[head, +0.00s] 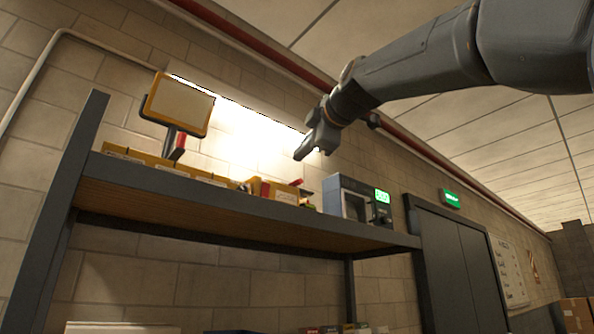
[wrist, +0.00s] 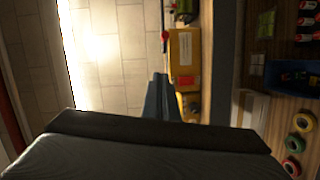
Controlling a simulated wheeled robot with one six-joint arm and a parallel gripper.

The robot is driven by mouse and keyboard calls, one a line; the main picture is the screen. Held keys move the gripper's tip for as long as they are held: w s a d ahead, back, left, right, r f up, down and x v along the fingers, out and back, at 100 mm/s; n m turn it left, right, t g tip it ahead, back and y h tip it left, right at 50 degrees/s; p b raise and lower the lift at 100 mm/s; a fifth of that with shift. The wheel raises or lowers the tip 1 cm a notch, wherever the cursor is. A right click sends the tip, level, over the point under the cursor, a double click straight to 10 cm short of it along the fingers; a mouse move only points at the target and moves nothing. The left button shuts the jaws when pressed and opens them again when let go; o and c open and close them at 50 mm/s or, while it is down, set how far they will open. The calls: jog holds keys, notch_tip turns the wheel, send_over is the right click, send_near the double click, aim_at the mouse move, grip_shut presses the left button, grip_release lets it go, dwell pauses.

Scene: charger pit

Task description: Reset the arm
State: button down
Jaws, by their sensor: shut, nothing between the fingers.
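My gripper (head: 311,148) hangs at the end of my raised dark arm in the head view, in front of the lit wall and above the shelf. Its fingers are closed together and hold nothing. In the wrist view the shut fingers (wrist: 158,98) point away from the camera, with a yellow bin close on their right. I cannot tell from these views whether the fingers touch anything, but in the head view they appear clear above the shelf items.
A dark door (head: 455,262) stands at right. In the wrist view, colored tape rolls (wrist: 298,133) lie on a wooden surface.

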jog(key=shift+s, duration=0.15)
jog(key=w+d+f+m+g+h, duration=0.2)
jog(key=w+f+m, duration=0.1)
jog(key=f, duration=1)
jog(key=w+d+f+m+g+h, duration=0.1)
jog(key=w+d+f+m, duration=0.2)
jog(key=f, duration=0.9)
jog(key=w+d+f+m+g+h, duration=0.2)
jog(key=w+f+m, duration=0.1)
jog(key=f, duration=1)
jog(key=s+d+f+m+g+h, duration=0.1)
jog(key=s+d+f+m+g, duration=0.15)
jog(key=f, duration=0.85)
jog(key=s+d+f+m+g+h, duration=0.1)
jog(key=s+d+f+m, duration=0.25)
jog(key=f, duration=0.65)
jog(key=s+d+f+m+g, duration=0.3)
jog(key=s+d+f, duration=0.1)
jog(key=s+f, duration=0.8)
jog(key=s+d+f+m+g+h, duration=0.1)
jog(key=s+d+f+m+g, duration=0.2)
jog(key=s+f, duration=1)
jog(key=shift+s+d+f+m, duration=0.2)
jog(key=shift+d+f+m, duration=0.15)
jog(key=shift+d, duration=0.35)
jog(key=shift+d, duration=0.15)
